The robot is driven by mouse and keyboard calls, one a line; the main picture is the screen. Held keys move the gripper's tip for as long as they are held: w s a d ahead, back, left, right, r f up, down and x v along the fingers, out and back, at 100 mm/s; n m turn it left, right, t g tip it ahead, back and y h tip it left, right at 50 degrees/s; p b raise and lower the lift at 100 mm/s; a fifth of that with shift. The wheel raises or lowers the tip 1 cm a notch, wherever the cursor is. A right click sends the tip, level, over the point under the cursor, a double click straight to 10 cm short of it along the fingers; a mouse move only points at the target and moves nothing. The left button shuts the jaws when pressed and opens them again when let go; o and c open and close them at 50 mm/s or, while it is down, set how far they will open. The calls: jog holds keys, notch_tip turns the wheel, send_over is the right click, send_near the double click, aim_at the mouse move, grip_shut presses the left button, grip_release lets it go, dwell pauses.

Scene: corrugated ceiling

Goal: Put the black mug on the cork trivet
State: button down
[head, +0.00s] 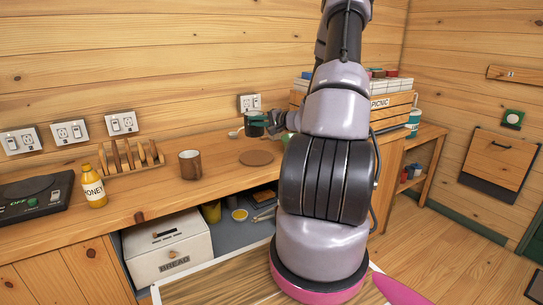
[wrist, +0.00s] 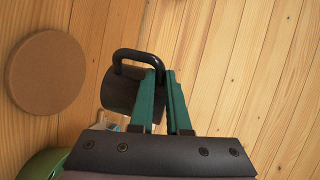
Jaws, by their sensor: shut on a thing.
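The black mug (head: 254,130) is at the back of the wooden counter, near the wall. In the wrist view the mug (wrist: 118,92) shows its dark body and its looped handle. My gripper (head: 268,121) is shut on the mug at the handle; its green fingers (wrist: 161,74) show in the wrist view. I cannot tell whether the mug's base touches the counter. The round cork trivet (head: 256,158) lies flat and bare on the counter, in front of the mug. It also shows at the left of the wrist view (wrist: 45,72), apart from the mug.
A brown mug (head: 190,164), a wooden rack (head: 130,160) and a honey bottle (head: 94,191) stand left of the trivet. A small white item (head: 235,134) is just left of the black mug. A picnic crate (head: 395,110) stands behind my arm. Counter between brown mug and trivet is clear.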

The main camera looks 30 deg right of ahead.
jog(key=shift+d+f, duration=0.15)
jog(key=shift+f, duration=2.3)
jog(key=shift+d+f, duration=0.1)
jog(key=shift+f, duration=2.35)
jog(key=shift+f, duration=0.1)
jog(key=c, duration=0.9)
grip_release()
